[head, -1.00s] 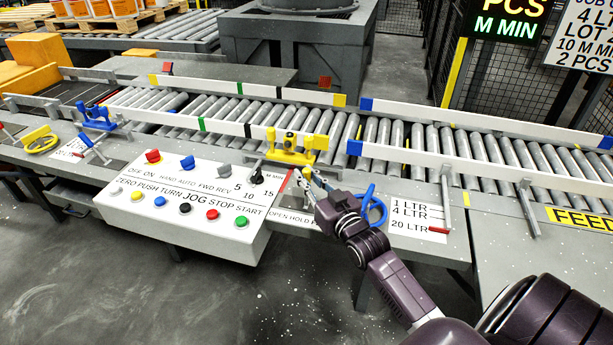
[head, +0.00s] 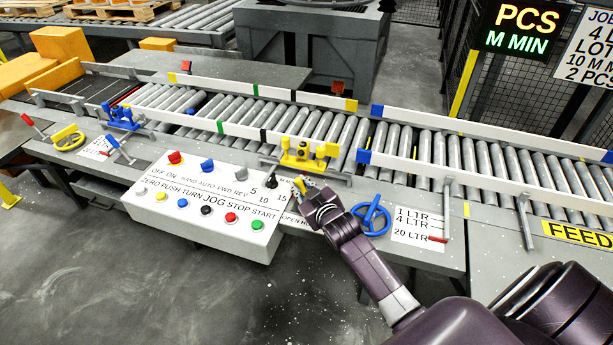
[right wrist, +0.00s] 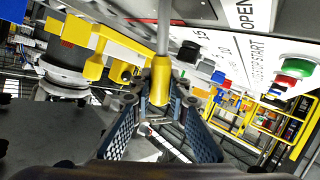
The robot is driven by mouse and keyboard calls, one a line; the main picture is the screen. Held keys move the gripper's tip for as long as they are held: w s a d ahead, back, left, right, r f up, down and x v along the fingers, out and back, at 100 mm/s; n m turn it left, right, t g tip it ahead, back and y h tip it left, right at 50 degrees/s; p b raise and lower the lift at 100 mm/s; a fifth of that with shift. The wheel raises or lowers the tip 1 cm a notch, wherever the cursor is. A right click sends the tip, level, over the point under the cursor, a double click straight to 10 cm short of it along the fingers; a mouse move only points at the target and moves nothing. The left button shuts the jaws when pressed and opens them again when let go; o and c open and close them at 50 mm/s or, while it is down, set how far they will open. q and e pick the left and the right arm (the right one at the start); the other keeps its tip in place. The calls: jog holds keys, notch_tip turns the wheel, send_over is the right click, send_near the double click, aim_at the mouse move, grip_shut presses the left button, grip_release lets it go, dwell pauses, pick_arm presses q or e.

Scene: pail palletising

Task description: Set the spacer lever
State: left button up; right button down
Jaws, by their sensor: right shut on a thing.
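A lever with a yellow grip on a grey rod shows in the right wrist view (right wrist: 160,80); in the head view its yellow end (head: 300,184) shows just below the yellow clamp unit, beside the OPEN HOLD label. My right gripper (head: 305,189) is shut on this yellow grip. In the right wrist view its two dark padded fingers (right wrist: 160,104) sit on either side of the grip. The gripper hides part of the lever and its label. My left gripper is not in view.
The white control panel (head: 205,208) with coloured knobs and buttons stands just left of my gripper. A blue handwheel (head: 371,216) is close on the right, then a red-handled lever (head: 438,238) by the LTR label. The roller conveyor (head: 400,152) runs behind, without pails.

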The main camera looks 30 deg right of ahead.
jog(key=shift+w+a+f+g+p, duration=0.15)
jog(key=shift+w+a+g+p, duration=0.15)
jog(key=shift+p, duration=0.1)
jog(key=c, duration=1.8)
grip_release()
jog(key=shift+f, duration=0.1)
jog(key=v, duration=1.2)
jog(key=shift+a, duration=0.1)
